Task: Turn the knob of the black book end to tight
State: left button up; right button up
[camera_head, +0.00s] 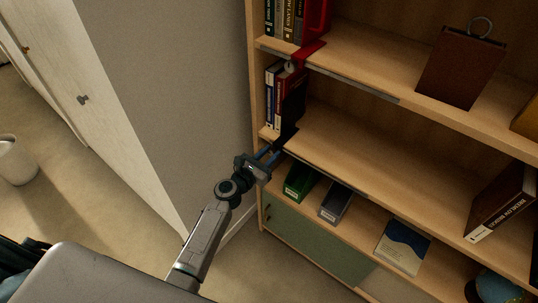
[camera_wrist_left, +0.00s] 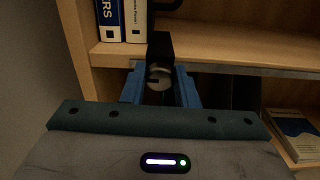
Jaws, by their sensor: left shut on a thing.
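The black book end (camera_head: 292,103) stands at the left end of the middle shelf, beside several upright books (camera_head: 273,92). Its black clamp (camera_wrist_left: 160,47) sits over the shelf's front edge in the left wrist view. A round grey knob (camera_wrist_left: 158,77) with a dark slot shows below the clamp. My left gripper (camera_head: 270,153) reaches up to the shelf edge. Its blue fingers stand on both sides of the knob in the left wrist view (camera_wrist_left: 159,90), shut on it. The exact finger contact is dim. My right gripper is not in view.
A red book end (camera_head: 316,22) is clamped on the shelf above. A grey wall (camera_head: 180,90) stands close on the left.

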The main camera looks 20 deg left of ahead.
pick_arm(q)
jog(key=m+b, duration=0.2)
jog(key=m, duration=0.1)
jog(key=shift+f, duration=0.2)
jog(key=shift+m+b, duration=0.65)
jog(key=shift+m, duration=0.35)
jog(key=shift+m+b, duration=0.3)
jog(key=shift+m, duration=0.2)
jog(key=m+b, duration=0.3)
jog(key=m, duration=0.2)
jog(key=shift+d+f, duration=0.1)
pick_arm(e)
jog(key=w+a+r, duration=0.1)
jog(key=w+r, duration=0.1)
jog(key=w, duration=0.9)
pick_arm(q)
jog(key=m+b, duration=0.3)
jog(key=m, duration=0.3)
jog(key=shift+b, duration=0.35)
jog(key=shift+m, duration=0.4)
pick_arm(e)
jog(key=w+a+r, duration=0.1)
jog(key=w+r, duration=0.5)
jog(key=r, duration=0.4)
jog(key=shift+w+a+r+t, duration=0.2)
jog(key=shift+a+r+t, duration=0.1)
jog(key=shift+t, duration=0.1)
pick_arm(q)
jog(key=o, duration=1)
jog(key=shift+c, duration=0.2)
